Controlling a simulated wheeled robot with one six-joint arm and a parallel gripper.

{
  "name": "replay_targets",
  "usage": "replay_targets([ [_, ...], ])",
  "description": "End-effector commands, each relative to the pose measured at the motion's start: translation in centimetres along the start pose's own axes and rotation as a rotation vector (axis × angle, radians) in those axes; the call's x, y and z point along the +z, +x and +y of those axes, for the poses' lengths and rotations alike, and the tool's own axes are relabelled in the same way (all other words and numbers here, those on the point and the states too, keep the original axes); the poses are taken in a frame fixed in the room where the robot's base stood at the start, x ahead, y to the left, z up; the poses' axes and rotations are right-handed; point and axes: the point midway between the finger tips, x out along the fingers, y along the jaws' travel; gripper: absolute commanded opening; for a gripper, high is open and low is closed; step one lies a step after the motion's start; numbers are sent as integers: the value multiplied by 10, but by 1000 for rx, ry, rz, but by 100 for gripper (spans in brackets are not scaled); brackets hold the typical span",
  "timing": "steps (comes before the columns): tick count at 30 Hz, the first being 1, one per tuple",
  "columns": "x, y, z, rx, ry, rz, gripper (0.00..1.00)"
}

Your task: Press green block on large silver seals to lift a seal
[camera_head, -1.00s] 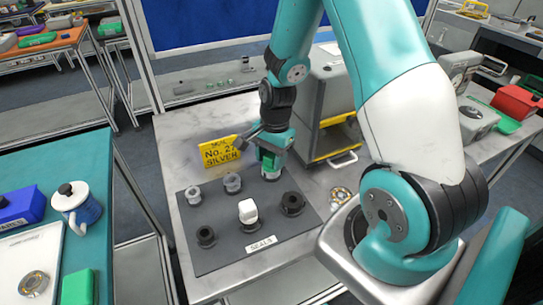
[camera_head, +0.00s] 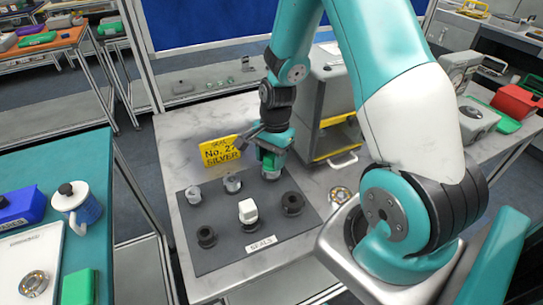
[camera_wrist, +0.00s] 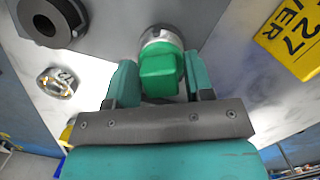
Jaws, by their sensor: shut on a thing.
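My gripper (camera_head: 270,161) is shut on a green block (camera_wrist: 160,74) at the back right of the dark seals mat (camera_head: 222,262). In the wrist view the block sits between the two teal fingers. A round silver seal (camera_wrist: 160,38) shows at the block's far end, and the two appear to touch; how firmly I cannot tell. Two other silver-grey seals stand on the mat, one at the back left (camera_head: 193,194) and one at the back middle (camera_head: 232,182).
A yellow sign (camera_head: 220,151) stands behind the mat. A grey cabinet with yellow-edged drawers (camera_head: 331,100) is close behind my gripper. A round metal piece (camera_head: 340,195) lies right of the mat.

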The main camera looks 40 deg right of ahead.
Motion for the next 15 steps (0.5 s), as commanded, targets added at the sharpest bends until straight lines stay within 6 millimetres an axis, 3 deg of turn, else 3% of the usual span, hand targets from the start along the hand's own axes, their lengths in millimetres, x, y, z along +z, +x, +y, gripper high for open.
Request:
replay_targets([
  [15, 5, -34, 0, 0, 0, 0, 20],
])
